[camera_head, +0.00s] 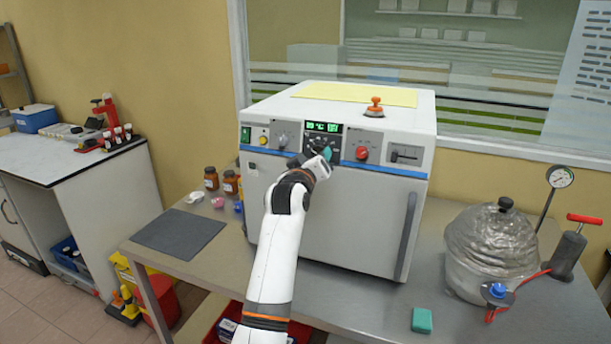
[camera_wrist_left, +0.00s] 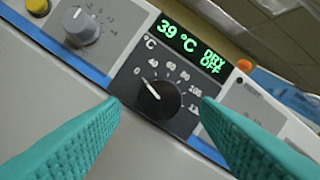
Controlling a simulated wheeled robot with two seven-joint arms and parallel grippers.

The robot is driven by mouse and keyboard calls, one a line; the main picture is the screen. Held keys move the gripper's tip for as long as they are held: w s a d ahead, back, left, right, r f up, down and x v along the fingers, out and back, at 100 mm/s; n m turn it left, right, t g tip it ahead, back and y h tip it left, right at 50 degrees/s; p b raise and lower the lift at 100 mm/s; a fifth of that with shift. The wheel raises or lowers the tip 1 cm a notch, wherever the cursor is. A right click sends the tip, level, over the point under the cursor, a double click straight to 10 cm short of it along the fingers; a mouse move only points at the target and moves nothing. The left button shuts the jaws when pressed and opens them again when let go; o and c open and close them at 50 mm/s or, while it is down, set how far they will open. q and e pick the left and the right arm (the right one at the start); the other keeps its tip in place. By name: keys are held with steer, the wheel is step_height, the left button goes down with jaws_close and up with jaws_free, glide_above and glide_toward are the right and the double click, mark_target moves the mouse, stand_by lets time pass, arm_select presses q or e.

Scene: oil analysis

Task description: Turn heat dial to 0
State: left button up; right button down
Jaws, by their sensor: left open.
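The heat dial (camera_wrist_left: 158,100) is a round black knob with a white pointer on a dark panel marked in °C. In the left wrist view its pointer is tilted up and left, at or very near the 0 mark. My left gripper (camera_wrist_left: 160,105) has its two teal fingers spread apart, one on each side of the dial, with nothing held between them. The green display (camera_wrist_left: 183,45) above reads 39 °C and DRY OFF. In the head view my left gripper (camera_head: 325,153) is in front of the oven's panel and hides part of the dial.
The white oven (camera_head: 345,215) stands on a metal table (camera_head: 215,262). A grey knob (camera_wrist_left: 80,24) and yellow button are left of the dial. A red knob (camera_head: 361,153) is to its right. A foil-covered pot (camera_head: 490,245) and hand pump (camera_head: 567,250) stand at the right.

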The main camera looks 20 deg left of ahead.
arm_select(q)
steer(key=s+b, duration=0.1)
steer(key=s, duration=0.8)
steer(key=shift+s+d+b, duration=0.2)
steer(key=shift+s+b, duration=0.2)
